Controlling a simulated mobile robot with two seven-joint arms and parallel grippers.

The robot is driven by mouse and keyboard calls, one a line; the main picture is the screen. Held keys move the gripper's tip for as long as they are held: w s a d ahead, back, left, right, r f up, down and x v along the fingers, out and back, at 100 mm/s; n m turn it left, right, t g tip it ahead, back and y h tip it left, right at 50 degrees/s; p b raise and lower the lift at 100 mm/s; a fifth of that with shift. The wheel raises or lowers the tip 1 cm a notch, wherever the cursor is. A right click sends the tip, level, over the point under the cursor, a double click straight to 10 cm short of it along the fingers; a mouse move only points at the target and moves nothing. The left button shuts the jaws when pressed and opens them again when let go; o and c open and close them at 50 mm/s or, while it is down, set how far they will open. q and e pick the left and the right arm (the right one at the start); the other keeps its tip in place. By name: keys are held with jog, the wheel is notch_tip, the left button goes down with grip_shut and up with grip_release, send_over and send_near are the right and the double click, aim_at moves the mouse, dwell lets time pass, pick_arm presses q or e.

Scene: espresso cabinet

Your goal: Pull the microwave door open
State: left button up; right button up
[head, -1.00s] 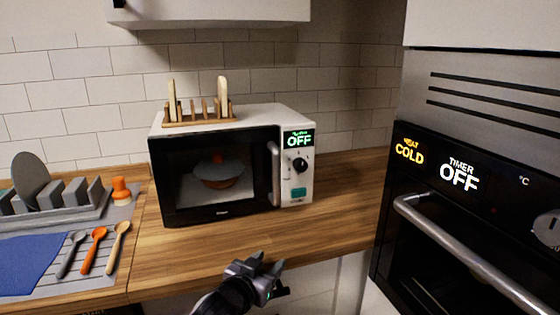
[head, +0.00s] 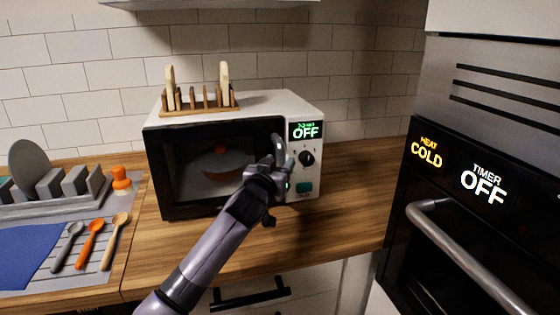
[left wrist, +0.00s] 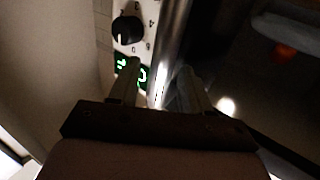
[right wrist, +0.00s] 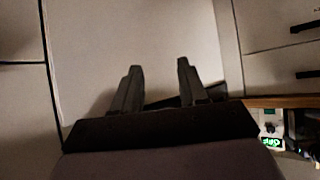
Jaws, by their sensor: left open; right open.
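The white microwave (head: 262,100) stands on the wooden counter with its dark glass door (head: 185,165) closed. Its upright metal door handle (head: 279,147) is at the door's right edge; the lower part is hidden behind my left gripper (head: 276,175). In the left wrist view the open fingers of my left gripper (left wrist: 160,68) point at the handle (left wrist: 168,55), which appears between them. I cannot tell whether they touch it. My right gripper (right wrist: 159,68) is open and empty, facing pale cabinet fronts in the right wrist view.
A wooden rack (head: 200,107) stands on the microwave. The control panel with its dial (head: 306,158) is right of the handle. A black oven (head: 450,215) with a bar handle is at the right. Spoons and a dish rack (head: 60,195) are at the left. Counter in front is clear.

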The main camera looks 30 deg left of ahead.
pick_arm(q)
jog(key=shift+w+a, duration=0.2)
jog(key=shift+w, duration=0.45)
grip_shut()
jog(key=shift+d+f, duration=0.1)
